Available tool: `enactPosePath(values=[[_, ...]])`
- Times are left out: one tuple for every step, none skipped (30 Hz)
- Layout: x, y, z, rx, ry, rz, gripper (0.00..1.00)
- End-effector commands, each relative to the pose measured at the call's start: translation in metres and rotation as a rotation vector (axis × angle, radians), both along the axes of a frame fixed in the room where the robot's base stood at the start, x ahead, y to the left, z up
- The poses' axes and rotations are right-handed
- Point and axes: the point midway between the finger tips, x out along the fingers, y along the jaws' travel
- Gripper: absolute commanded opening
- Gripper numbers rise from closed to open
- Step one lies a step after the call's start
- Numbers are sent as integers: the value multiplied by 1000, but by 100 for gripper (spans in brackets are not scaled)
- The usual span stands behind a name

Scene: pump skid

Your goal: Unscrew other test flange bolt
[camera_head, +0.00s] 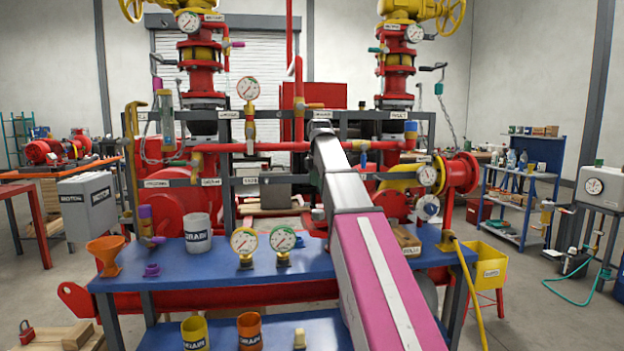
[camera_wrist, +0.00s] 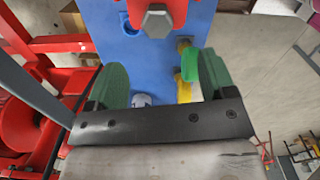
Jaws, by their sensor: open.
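In the wrist view, a grey hex bolt head (camera_wrist: 157,20) sits on a red flange-like part (camera_wrist: 137,6) at the top edge of the picture. My gripper (camera_wrist: 163,65) shows two green finger pads spread wide, with nothing held between them. The bolt head lies beyond the fingertips, between them sideways and apart from both. In the head view, my arm reaches over the bench toward the skid and hides its own end. A red flanged pipe end (camera_head: 462,173) shows right of the arm; I cannot tell whether it carries that bolt.
A blue bench (camera_head: 200,262) holds two gauges (camera_head: 244,242), a white bucket (camera_head: 197,232) and an orange funnel (camera_head: 105,250). In the wrist view, a green-and-yellow part (camera_wrist: 187,68) is close beside the right finger. A yellow bin (camera_head: 484,265) stands at the right.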

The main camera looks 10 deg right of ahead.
Motion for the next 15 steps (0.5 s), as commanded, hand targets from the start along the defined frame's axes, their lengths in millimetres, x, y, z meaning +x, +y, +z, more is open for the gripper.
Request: enactPosePath(values=[[0, 0, 2, 0, 0, 7, 77], [-1, 0, 2, 0, 0, 10, 77], [-1, 0, 1, 0, 1, 11, 77], [-1, 0, -1, 0, 1, 12, 77], [-1, 0, -3, 0, 1, 12, 77], [-1, 0, -7, 0, 2, 12, 77], [-1, 0, -11, 0, 2, 11, 77], [-2, 0, -15, 0, 2, 11, 77], [-2, 0, -21, 0, 3, 11, 77], [-2, 0, -26, 0, 3, 11, 77], [-2, 0, -31, 0, 3, 10, 77], [-2, 0, -38, 1, 2, 10, 77], [-2, 0, -43, 0, 3, 10, 77], [-2, 0, -48, 0, 3, 10, 77], [-2, 0, -55, 0, 3, 10, 77]])
